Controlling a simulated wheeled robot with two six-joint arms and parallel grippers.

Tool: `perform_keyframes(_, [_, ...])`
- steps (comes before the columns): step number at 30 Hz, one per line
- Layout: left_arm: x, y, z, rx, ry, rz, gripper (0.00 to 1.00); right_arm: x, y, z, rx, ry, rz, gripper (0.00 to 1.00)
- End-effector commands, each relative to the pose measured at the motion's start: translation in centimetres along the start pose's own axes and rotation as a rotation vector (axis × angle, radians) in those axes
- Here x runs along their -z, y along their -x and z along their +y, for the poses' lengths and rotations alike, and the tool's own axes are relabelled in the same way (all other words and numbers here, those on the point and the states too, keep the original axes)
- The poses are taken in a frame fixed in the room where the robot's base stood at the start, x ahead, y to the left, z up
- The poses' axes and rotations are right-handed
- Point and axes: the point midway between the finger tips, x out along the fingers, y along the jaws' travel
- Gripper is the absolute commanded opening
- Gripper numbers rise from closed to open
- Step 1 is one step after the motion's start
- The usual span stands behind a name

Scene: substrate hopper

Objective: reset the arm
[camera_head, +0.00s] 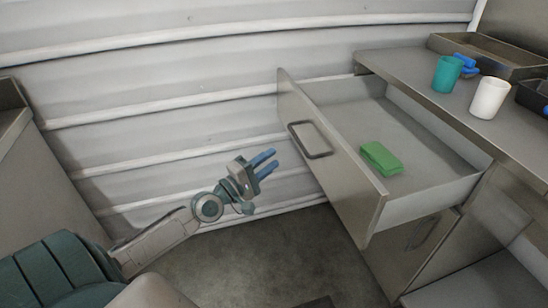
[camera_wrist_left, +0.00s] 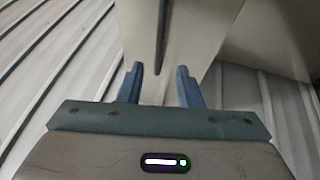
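My left gripper (camera_head: 265,164) is in front of the pulled-out drawer (camera_head: 335,177), to the left of its handle (camera_head: 311,139) and apart from it. In the left wrist view my left gripper (camera_wrist_left: 160,85) has its two blue fingers spread with nothing between them. The drawer's front panel lies beyond the fingers there. My left arm comes in from the lower left in the head view. My right gripper does not show in either view.
Floor (camera_head: 270,260) is clear below my left gripper.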

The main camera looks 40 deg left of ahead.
Motion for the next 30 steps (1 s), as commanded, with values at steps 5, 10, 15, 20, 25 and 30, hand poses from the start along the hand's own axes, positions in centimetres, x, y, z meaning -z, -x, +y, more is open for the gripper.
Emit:
perform_keyframes(5, [0.0, 0.0, 0.0, 0.000, 0.000, 0.000, 0.32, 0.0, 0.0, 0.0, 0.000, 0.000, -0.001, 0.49])
perform_keyframes(10, [-1.1, 0.5, -0.9, 0.017, -0.040, -0.011, 0.32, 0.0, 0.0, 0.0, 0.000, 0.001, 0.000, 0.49])
perform_keyframes(15, [-6.8, 3.9, -4.8, 0.112, -0.312, -0.077, 0.32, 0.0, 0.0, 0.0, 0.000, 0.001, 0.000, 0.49])
perform_keyframes(20, [-12.7, 8.6, -8.6, 0.250, -0.704, -0.157, 0.32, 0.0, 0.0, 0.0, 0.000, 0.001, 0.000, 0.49])
perform_keyframes(25, [-15.4, 12.1, -10.5, 0.377, -1.003, -0.213, 0.32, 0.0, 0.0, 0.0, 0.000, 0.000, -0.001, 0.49])
perform_keyframes(30, [-16.6, 14.7, -11.4, 0.490, -1.208, -0.258, 0.32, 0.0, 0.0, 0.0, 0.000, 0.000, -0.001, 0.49])
